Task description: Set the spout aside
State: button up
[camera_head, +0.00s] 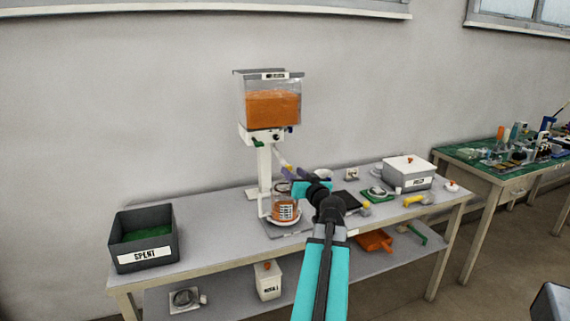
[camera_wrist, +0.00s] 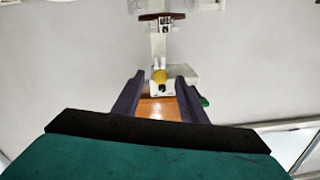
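The pump stands on the table, with a clear canister (camera_head: 272,108) of orange contents above a white pump head (camera_head: 262,136). A pale tube with a yellow part (camera_head: 287,167), which looks like the spout, slants down below the head. In the wrist view its yellow part (camera_wrist: 159,76) shows between and just beyond my fingertips, with a gap on both sides. My gripper (camera_head: 292,173) is open, with dark purple fingers, and reaches up towards the spout from the lower right. It also shows in the wrist view (camera_wrist: 160,80). I cannot tell whether the spout is still joined to the head.
A glass vessel (camera_head: 284,209) with orange contents stands below the head. A dark bin marked SPENT (camera_head: 146,253) is at the left. A grey box (camera_head: 408,181), a yellow tool (camera_head: 413,200) and small parts lie at the right. Bare tabletop (camera_head: 215,225) lies between bin and pump.

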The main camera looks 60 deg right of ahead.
aim_at(285, 163)
jog(key=shift+p+x, duration=0.75)
jog(key=shift+x, duration=3.1)
grip_shut()
